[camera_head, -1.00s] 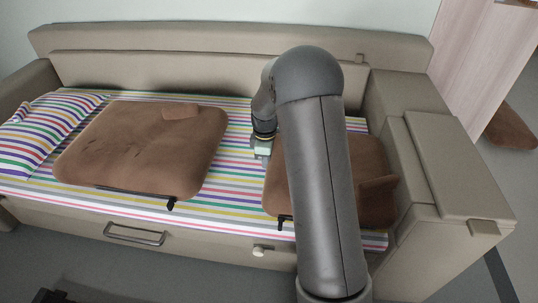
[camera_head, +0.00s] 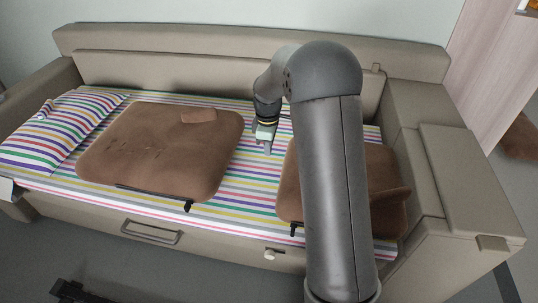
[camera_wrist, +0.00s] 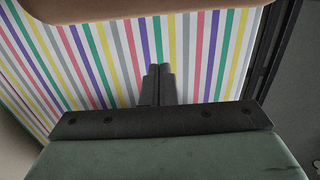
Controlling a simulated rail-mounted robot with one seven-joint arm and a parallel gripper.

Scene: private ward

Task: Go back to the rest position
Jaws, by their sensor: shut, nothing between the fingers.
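My gripper (camera_head: 266,147) hangs over the striped mattress (camera_head: 250,178) of the sofa bed, between two brown cushions. In the wrist view its two dark fingers (camera_wrist: 158,70) are together with nothing between them, above the stripes. My arm rises in front of the bed and hides part of the right cushion.
A large brown cushion (camera_head: 160,150) lies left on the bed, and another brown cushion (camera_head: 385,190) lies right, behind my arm. A striped pillow (camera_head: 60,130) is at the left end. The beige backrest (camera_head: 220,65) and right armrest (camera_head: 450,165) bound the bed.

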